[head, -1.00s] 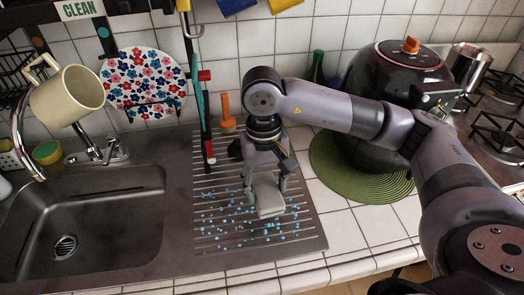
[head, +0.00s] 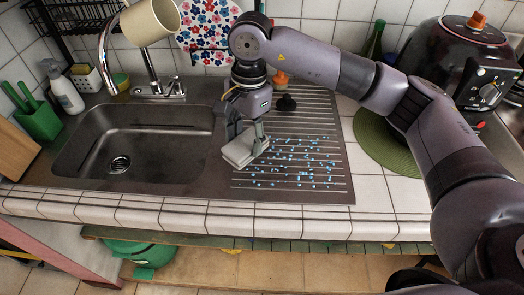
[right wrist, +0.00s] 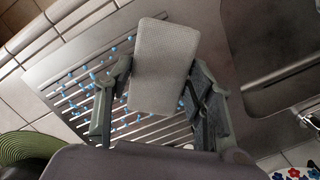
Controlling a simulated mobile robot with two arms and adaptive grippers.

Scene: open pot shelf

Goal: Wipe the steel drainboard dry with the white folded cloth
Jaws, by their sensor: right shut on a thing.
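The steel drainboard (head: 335,186) lies right of the sink, with raised ribs and many blue water drops scattered over its middle and right part. My right gripper (head: 250,140) is shut on the white folded cloth (head: 240,153) at the drainboard's left edge, beside the sink. In the right wrist view the cloth (right wrist: 163,62) sits between the two fingers (right wrist: 155,105), with drops on the ribs (right wrist: 62,98) to its left. I cannot tell whether the cloth touches the steel. My left gripper is not in view.
The sink basin (head: 140,150) is on the left, with a beige mug (head: 147,22) above it by the faucet (head: 160,88). An orange-handled item (head: 280,78) stands at the drainboard's back.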

